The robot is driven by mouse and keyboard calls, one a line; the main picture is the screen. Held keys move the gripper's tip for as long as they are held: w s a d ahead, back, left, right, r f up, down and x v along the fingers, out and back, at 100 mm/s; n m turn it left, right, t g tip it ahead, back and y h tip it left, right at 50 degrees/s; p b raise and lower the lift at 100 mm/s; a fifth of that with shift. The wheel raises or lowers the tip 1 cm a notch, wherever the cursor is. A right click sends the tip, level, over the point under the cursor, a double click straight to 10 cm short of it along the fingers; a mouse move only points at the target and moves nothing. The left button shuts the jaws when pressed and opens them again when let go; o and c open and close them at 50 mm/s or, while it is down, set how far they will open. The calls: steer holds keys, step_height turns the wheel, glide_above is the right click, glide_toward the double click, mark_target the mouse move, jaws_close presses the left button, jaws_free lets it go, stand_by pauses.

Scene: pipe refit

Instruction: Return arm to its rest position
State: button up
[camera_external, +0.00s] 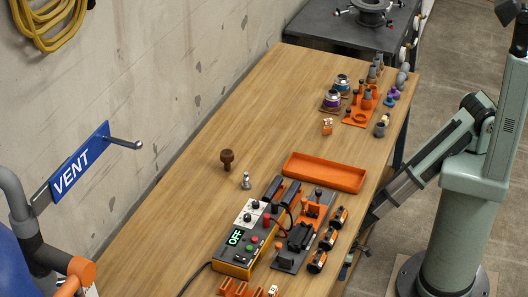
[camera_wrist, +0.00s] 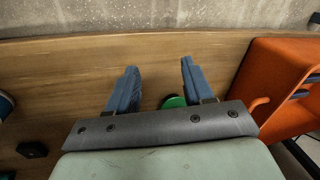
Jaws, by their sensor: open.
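In the wrist view my gripper (camera_wrist: 159,65) shows two blue fingers, spread apart with nothing held between them. Wooden surface shows beyond the fingertips. A green round thing (camera_wrist: 174,102) shows between the fingers, close to the gripper's grey crosspiece and partly hidden by it. In the external view my arm (camera_external: 430,160) bends down from its base at the right toward the bench's right edge. Its far end is hidden beside or below that edge, and I cannot make out the gripper there.
An orange bin (camera_wrist: 268,75) stands right of my gripper in the wrist view. A VENT sign (camera_external: 79,161) is at left.

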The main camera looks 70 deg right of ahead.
steer(key=s+d+g+h, duration=0.1)
steer(key=s+d+g, duration=0.15)
steer(key=d, duration=0.95)
steer(key=s+d+g+h, duration=0.1)
steer(key=s+d, duration=0.3)
steer(key=d, duration=0.7)
steer(key=s+d+r+m+g, duration=0.1)
steer(key=s+d+r, duration=0.1)
steer(key=s+d, duration=0.3)
steer(key=s+d+r+m+g, duration=0.1)
steer(key=s+d+r+g, duration=0.1)
steer(key=s+d, duration=0.4)
steer(key=d+r, duration=0.1)
steer(key=d, duration=0.2)
steer(key=shift+s, duration=0.3)
stand_by(0.3)
